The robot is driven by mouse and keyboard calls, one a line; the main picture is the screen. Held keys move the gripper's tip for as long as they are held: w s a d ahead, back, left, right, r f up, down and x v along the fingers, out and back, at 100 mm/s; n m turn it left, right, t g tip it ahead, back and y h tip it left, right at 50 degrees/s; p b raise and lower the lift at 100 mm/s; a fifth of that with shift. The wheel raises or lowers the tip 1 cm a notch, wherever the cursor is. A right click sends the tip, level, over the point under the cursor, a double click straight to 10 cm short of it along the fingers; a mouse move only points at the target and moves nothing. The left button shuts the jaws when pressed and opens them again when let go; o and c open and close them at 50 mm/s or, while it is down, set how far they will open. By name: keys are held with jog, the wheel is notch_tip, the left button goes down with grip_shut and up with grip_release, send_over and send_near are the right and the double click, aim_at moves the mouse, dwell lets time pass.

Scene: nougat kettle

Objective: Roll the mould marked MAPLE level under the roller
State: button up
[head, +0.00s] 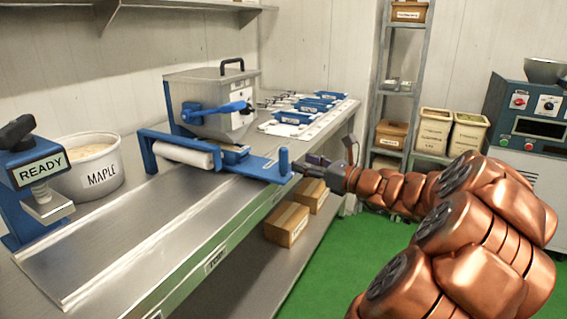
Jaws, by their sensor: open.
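The white roller (185,155) sits in a blue frame (155,133) mid-bench. A blue tray-like part (252,168) extends right from it to a blue upright post (284,162). A small yellowish patch shows near the roller's right end; I cannot tell what it is. My gripper (308,164) is open, just right of the post. I cannot tell whether it touches the post. No other MAPLE marking is readable.
A blue press marked READY (42,172) stands left of the tub. A steel machine with a blue handle (228,108) is behind the roller. Several blue trays (312,105) lie farther back. Cardboard boxes (287,223) sit on the lower shelf. Green floor (345,262) is clear beside the bench.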

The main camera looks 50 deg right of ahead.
aim_at(287, 158)
jog(key=shift+w+a, duration=0.15)
jog(key=shift+w, duration=1.1)
jog(key=shift+w+a, duration=0.2)
jog(key=shift+w, duration=1)
jog(key=shift+w+a, duration=0.15)
jog(key=shift+w, duration=1.1)
grip_shut()
